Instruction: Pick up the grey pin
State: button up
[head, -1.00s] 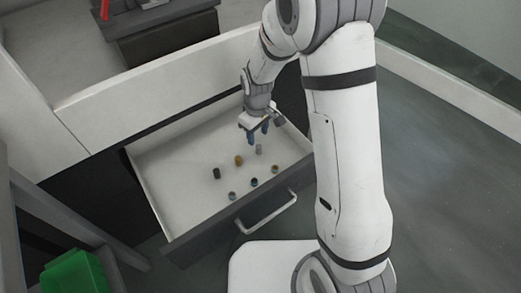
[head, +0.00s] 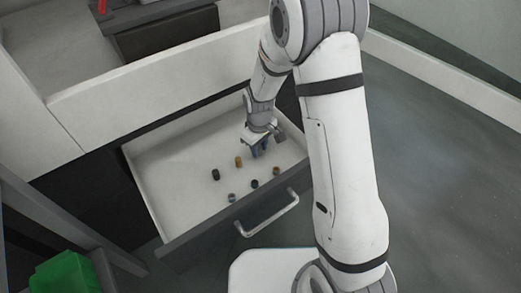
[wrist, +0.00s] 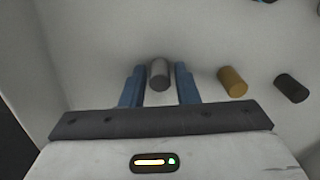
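The grey pin (wrist: 159,74) stands in the open drawer. In the wrist view it is between the two blue fingers of my gripper (wrist: 160,85), with a gap to each finger, so the gripper is open around it. In the head view my gripper (head: 258,150) is low inside the drawer, and its fingers hide the grey pin there.
The open drawer (head: 165,190) has a handle (head: 268,214) at its front. A yellow-brown pin (head: 239,162) and a dark pin (head: 215,174) stand left of my gripper. Several more pins are nearer the front, including one dark blue pin (head: 254,184). A green bin (head: 68,275) is at lower left.

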grip_shut()
